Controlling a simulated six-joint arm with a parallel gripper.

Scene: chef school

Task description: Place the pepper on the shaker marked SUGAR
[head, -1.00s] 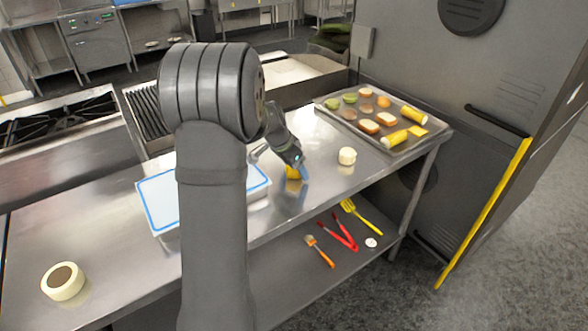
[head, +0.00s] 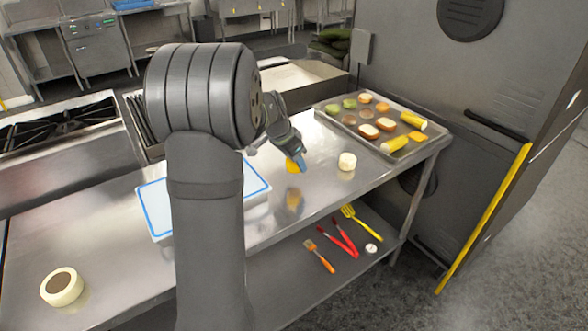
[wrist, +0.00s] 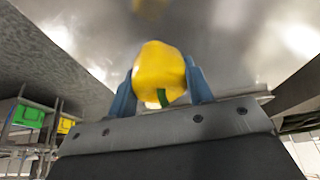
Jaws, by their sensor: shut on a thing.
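A yellow pepper (wrist: 160,74) with a green stem sits between the blue fingers of my gripper (wrist: 160,92), which is shut on it. In the head view the pepper (head: 294,167) shows partly behind my gripper (head: 297,163), over the steel counter. A small cream round container (head: 347,161) stands on the counter to the right of my gripper, apart from it. A larger cream round container with a brown top (head: 62,287) stands at the near left of the counter. I cannot read any SUGAR marking on either.
A tray (head: 352,134) with several food pieces lies at the counter's right end. A white board with a blue rim (head: 257,186) lies behind my arm. Tongs (head: 344,240) and other utensils lie on the lower shelf. The counter between my gripper and the small container is clear.

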